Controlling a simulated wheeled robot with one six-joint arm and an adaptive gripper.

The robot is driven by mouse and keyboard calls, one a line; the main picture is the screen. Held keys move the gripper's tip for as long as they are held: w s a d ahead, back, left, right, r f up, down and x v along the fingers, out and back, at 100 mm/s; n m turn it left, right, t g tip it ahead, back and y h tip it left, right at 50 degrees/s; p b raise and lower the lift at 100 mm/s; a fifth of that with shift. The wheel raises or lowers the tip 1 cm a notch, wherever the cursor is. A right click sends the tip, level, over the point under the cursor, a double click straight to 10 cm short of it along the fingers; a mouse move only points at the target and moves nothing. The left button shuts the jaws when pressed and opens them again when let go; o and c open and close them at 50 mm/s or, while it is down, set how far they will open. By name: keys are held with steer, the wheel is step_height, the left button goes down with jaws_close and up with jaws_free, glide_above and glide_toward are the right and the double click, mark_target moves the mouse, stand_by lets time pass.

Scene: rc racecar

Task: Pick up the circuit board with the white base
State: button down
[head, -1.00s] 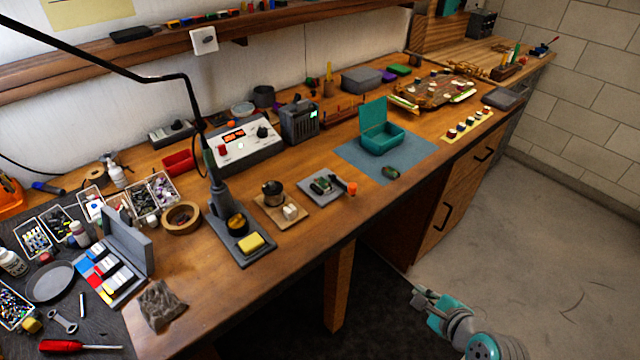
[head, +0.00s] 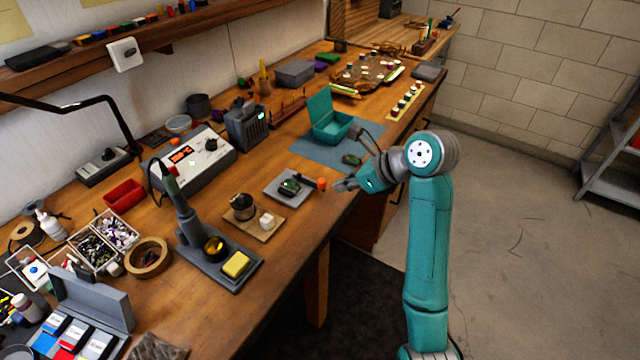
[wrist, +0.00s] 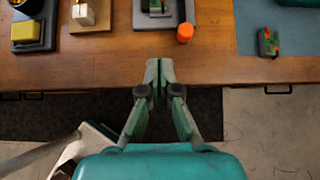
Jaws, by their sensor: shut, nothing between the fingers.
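A small green and dark circuit board (head: 289,187) lies on a grey tray (head: 271,181) near the table's front; its lower part also shows at the top of the wrist view (wrist: 156,5). A second small green board with red on it (head: 351,160) lies on the blue mat; it also shows in the wrist view (wrist: 268,42). I cannot tell which board has a white base. My gripper (head: 345,184) is shut and empty at the table's front edge, right of the grey tray. In the wrist view its fingertips (wrist: 159,72) are together, apart from both boards.
An orange-capped item (head: 322,184) stands close to my fingertips, beside the grey tray. A teal open box (head: 332,127) sits on the blue mat (head: 312,151). A wooden pad (head: 253,222) with a dark pot and a white block lies left.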

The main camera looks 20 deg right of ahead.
mark_target(291, 184)
steer(key=x, duration=0.9)
steer(key=shift+a+f, duration=0.1)
steer(key=shift+f, duration=0.05)
steer(key=shift+w+a, duration=0.65)
steer(key=shift+w, duration=0.3)
steer(key=shift+w+a, duration=0.4)
steer(key=shift+w, duration=0.25)
steer(key=w+a, duration=0.2)
steer(key=w, duration=0.1)
